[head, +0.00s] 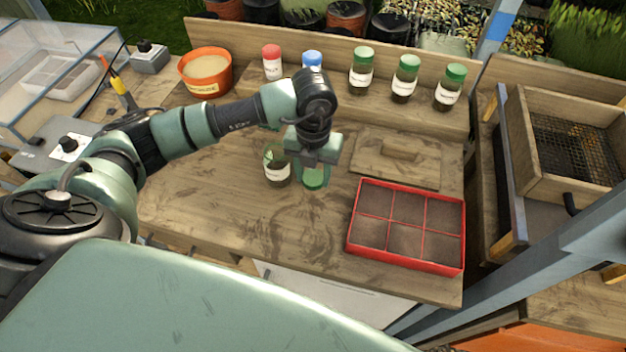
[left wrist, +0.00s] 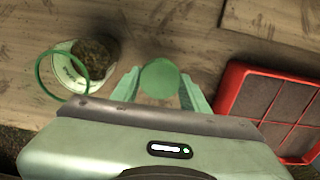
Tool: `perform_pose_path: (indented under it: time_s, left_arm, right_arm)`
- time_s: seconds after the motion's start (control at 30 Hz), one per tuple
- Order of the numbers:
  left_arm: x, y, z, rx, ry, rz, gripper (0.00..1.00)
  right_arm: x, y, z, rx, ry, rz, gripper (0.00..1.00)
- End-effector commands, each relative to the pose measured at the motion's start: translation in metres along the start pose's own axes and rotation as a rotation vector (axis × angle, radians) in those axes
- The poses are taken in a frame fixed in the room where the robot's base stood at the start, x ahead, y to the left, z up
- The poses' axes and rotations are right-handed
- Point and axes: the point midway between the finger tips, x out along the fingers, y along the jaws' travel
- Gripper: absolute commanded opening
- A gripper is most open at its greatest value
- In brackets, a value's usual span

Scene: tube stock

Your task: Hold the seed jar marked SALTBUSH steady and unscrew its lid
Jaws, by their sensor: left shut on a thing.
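An open glass jar (head: 277,166) with a white label stands upright on the bench; its label is too small to read. In the left wrist view the jar (left wrist: 70,68) shows a green-tinted open rim and dark contents. My left gripper (head: 314,170) is just right of the jar and shut on a green lid (head: 313,180). The lid (left wrist: 160,76) sits between both fingers in the left wrist view, apart from the jar. How high it is above the bench is hard to tell. My right gripper is not in view.
Green-lidded jars (head: 361,70), a blue-lidded jar (head: 312,60) and a red-lidded jar (head: 272,62) stand along the back. A red seed tray (head: 348,240) and a wooden board (head: 372,172) lie right of the gripper. An orange pot (head: 207,88) stands back left. The front left bench is clear.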

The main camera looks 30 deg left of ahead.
Motion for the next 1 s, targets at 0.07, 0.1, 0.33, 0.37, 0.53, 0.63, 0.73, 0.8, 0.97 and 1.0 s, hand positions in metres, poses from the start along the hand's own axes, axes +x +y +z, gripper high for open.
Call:
perform_pose_path:
  time_s: [0.07, 0.1, 0.33, 0.37, 0.53, 0.63, 0.73, 0.8, 0.97, 1.0]
  left_arm:
    - [0.012, 0.0, -0.002, 0.001, 0.005, 0.002, 0.0]
    - [0.018, 0.0, -0.002, 0.0, 0.006, 0.002, 0.0]
    - [0.039, 0.0, -0.001, 0.001, 0.002, 0.001, 0.0]
    - [0.039, 0.0, -0.001, 0.001, 0.002, 0.001, 0.0]
    - [0.039, 0.0, -0.001, 0.001, 0.001, 0.001, 0.0]
    - [0.042, 0.0, -0.001, 0.001, 0.001, 0.001, 0.0]
    - [0.041, 0.0, -0.001, 0.001, 0.001, 0.001, 0.61]
    - [0.041, 0.0, -0.001, 0.001, 0.001, 0.001, 0.66]
    - [0.041, 0.0, -0.001, 0.001, 0.002, 0.001, 0.66]
    - [0.041, 0.0, -0.001, 0.001, 0.002, 0.001, 0.66]
  right_arm:
    - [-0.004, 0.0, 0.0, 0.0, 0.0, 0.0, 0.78]
    - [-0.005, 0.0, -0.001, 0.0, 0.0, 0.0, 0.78]
    - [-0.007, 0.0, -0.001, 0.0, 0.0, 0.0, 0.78]
    - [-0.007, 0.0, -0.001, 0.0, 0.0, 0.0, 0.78]
    - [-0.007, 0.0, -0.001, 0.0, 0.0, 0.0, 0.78]
    - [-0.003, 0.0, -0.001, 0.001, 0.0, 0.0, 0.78]
    - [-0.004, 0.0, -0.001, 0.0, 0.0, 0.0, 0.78]
    - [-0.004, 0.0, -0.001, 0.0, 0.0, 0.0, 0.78]
    - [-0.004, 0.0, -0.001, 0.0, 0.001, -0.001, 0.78]
    - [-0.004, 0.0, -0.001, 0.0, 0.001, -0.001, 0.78]
